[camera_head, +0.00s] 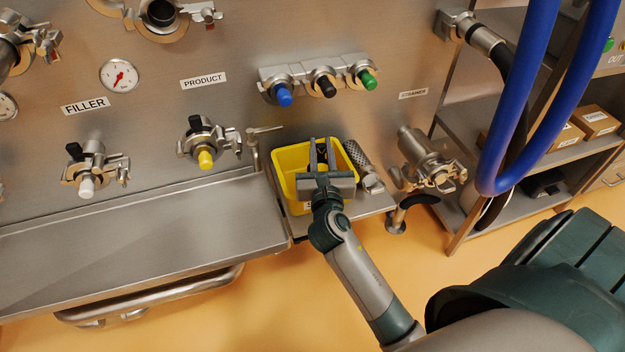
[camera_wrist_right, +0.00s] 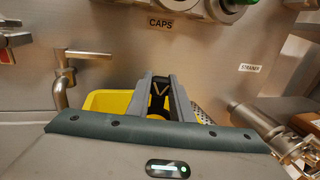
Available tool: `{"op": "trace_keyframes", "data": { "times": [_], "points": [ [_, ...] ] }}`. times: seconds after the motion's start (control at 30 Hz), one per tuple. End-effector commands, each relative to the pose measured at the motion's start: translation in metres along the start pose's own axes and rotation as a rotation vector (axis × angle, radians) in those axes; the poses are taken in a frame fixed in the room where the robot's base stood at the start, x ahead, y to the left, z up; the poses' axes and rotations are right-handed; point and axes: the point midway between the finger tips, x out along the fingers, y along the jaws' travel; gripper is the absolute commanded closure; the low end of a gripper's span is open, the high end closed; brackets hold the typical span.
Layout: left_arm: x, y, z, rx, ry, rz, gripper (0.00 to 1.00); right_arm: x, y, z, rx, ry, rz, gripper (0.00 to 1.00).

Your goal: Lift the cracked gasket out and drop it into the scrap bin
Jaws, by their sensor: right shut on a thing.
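The yellow scrap bin (camera_head: 290,160) stands on a small steel shelf at the wall; it also shows in the right wrist view (camera_wrist_right: 105,101). My right gripper (camera_head: 322,143) is over the bin's opening, with its fingers pointing toward the wall. In the right wrist view its fingers (camera_wrist_right: 162,80) are closed on a dark, thin piece (camera_wrist_right: 160,97), which looks like the black gasket. Most of this piece is hidden between the fingers, and I cannot make out a crack. The bin's inside is largely covered by my gripper. My left gripper is not in view.
A mesh strainer (camera_head: 358,156) stands close to the bin's right side. A bent steel handle (camera_head: 256,148) rises at its left. Capped ports (camera_head: 323,83) project from the wall above. The steel tray (camera_head: 150,225) at left is bare. A blue hose (camera_head: 520,110) hangs at right.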

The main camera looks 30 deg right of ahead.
Motion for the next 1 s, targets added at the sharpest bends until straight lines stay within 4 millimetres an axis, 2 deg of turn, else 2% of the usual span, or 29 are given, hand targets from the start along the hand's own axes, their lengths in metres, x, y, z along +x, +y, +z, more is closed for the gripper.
{"op": "trace_keyframes", "data": {
  "times": [0.07,0.1,0.17,0.47,0.67,0.87,1.0],
  "points": [
    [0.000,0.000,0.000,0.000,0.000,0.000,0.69,0.000,0.000,0.000,0.000,0.000,0.000,0.94],
    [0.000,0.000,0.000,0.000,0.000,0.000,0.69,0.000,0.000,0.000,0.000,0.000,0.000,0.71],
    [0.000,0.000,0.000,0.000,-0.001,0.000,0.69,0.000,0.000,0.000,0.000,0.000,0.000,0.58],
    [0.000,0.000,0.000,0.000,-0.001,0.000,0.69,0.000,0.000,0.000,0.000,0.000,0.000,0.58],
    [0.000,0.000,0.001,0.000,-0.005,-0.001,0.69,-0.008,0.000,0.000,0.000,0.001,0.001,0.58],
    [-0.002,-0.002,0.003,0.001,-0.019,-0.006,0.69,-0.032,0.000,-0.001,0.001,0.003,0.001,0.58],
    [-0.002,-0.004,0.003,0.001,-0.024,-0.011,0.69,-0.058,0.000,-0.001,0.000,0.003,0.001,0.58]
  ]
}}
